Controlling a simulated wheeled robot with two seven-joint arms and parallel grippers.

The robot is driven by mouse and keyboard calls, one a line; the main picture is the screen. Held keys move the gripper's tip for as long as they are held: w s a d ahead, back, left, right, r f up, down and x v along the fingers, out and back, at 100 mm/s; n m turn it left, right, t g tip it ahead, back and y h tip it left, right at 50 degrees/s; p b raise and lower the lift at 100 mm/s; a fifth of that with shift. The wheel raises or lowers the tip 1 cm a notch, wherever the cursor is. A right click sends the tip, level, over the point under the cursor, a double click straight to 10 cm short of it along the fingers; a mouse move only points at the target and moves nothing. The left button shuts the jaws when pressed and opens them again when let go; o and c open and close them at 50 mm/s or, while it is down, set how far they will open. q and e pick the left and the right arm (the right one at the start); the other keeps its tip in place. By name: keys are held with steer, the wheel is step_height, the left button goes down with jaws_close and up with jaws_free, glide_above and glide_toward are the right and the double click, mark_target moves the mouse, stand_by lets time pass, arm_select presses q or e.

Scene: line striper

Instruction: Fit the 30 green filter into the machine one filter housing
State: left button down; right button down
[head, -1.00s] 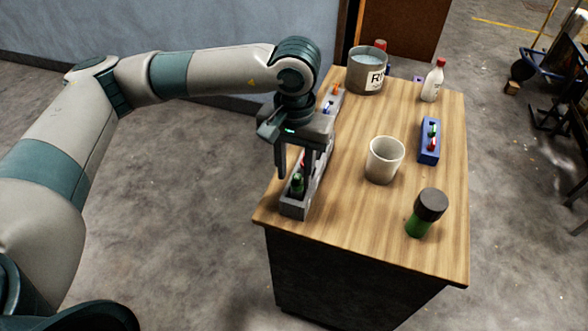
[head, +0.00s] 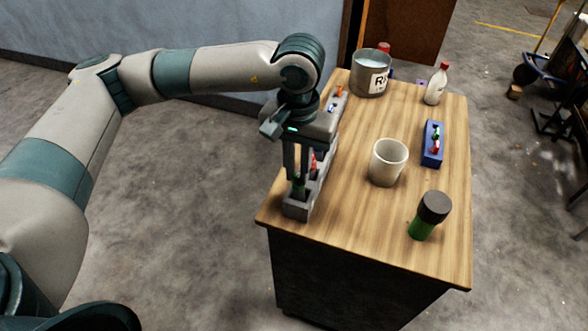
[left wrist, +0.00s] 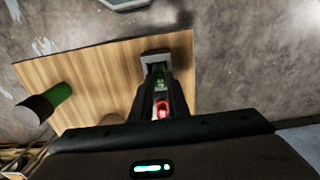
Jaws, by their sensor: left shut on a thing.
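A long grey rack (head: 296,209) lies along the left edge of the table and holds several coloured filters in a row. A green filter (head: 298,187) stands upright in its near end; it also shows in the left wrist view (left wrist: 160,74). My left gripper (head: 298,180) points down over that end and is shut on the green filter, still in the rack. A red filter (head: 314,163) stands just behind it, partly hidden by the fingers. A blue block (head: 432,150) on the right holds small green and red pieces. I cannot tell which object is the machine one housing.
A whitish cup (head: 388,163) stands mid-table. A green jar with a dark lid (head: 430,216) stands near the front right. A labelled metal pot (head: 369,75) and a white bottle with a red cap (head: 436,85) stand at the back. The table's front middle is clear.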

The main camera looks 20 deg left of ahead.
arm_select(q)
steer(key=shift+a+f, duration=0.15)
arm_select(e)
steer(key=shift+a+f, duration=0.4)
steer(key=shift+f, duration=0.25)
arm_select(q)
steer(key=shift+r, duration=1.15)
steer(key=shift+w+d+r+p, duration=0.1)
steer(key=shift+r+p, duration=0.1)
steer(key=shift+r, duration=0.55)
steer(key=shift+w+d+r+p, duration=0.1)
steer(key=shift+d+r+p, duration=0.05)
steer(key=shift+r, duration=0.65)
steer(key=shift+d+r+p, duration=0.1)
steer(key=shift+r+p, duration=0.1)
steer(key=shift+r, duration=0.55)
arm_select(e)
steer(key=shift+s+d+r, duration=0.1)
steer(key=shift+s+r, duration=0.05)
steer(key=shift+r, duration=0.3)
steer(key=shift+r, duration=0.1)
arm_select(q)
steer(key=shift+w+d+r, duration=0.1)
steer(key=shift+w+d, duration=0.05)
arm_select(e)
steer(key=w, duration=0.1)
steer(key=r, duration=0.1)
steer(key=w, duration=0.1)
steer(key=shift+w+a+r, duration=0.15)
steer(key=shift+w+a, duration=0.15)
